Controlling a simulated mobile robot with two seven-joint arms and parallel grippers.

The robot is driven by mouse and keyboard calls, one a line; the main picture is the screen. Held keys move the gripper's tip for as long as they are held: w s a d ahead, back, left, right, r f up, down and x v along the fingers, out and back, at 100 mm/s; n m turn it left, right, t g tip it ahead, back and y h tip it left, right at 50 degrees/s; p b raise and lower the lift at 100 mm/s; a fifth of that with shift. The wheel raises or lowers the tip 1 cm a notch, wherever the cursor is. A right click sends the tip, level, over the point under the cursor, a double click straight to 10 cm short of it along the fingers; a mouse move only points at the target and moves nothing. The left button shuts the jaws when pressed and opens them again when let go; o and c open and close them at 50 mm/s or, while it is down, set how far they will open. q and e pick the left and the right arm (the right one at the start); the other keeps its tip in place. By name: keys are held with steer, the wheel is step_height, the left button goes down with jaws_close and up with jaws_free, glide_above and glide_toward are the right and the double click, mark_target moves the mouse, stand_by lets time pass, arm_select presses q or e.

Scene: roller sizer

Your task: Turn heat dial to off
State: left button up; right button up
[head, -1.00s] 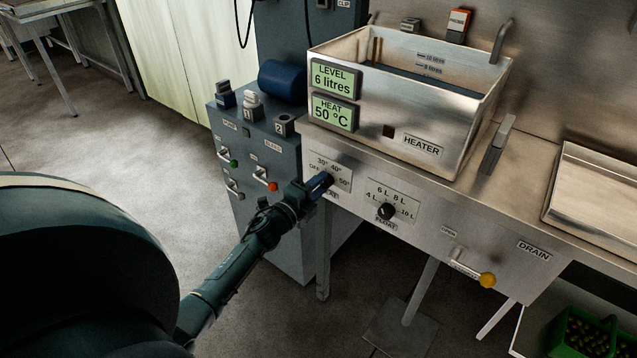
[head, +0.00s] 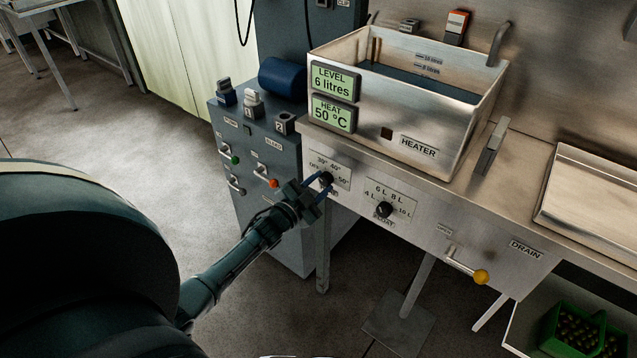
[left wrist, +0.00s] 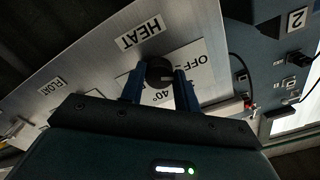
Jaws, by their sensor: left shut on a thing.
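The heat dial (head: 326,178) is a small black knob on the steel front panel, with OFF, 30°, 40° and 50° printed around it. My left gripper (head: 318,184) has its two blue fingers on either side of the knob, shut on it. In the left wrist view the black knob (left wrist: 158,72) sits between the fingertips, near the HEAT label (left wrist: 140,31). I cannot tell which mark the dial points at. The heat display (head: 333,113) reads 50 °C. My right gripper is not in view.
A black float dial (head: 384,210) sits to the right on the same panel. A yellow-knobbed drain lever (head: 480,277) is further right. A blue-grey control cabinet (head: 257,165) with small levers stands close left of the gripper. The heater tank (head: 405,120) is above.

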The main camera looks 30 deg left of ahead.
arm_select(q)
steer(key=shift+n, duration=1)
steer(key=o, duration=1)
steer(key=shift+c, duration=0.2)
steer(key=s+a+p, duration=0.1)
steer(key=s, duration=1.2)
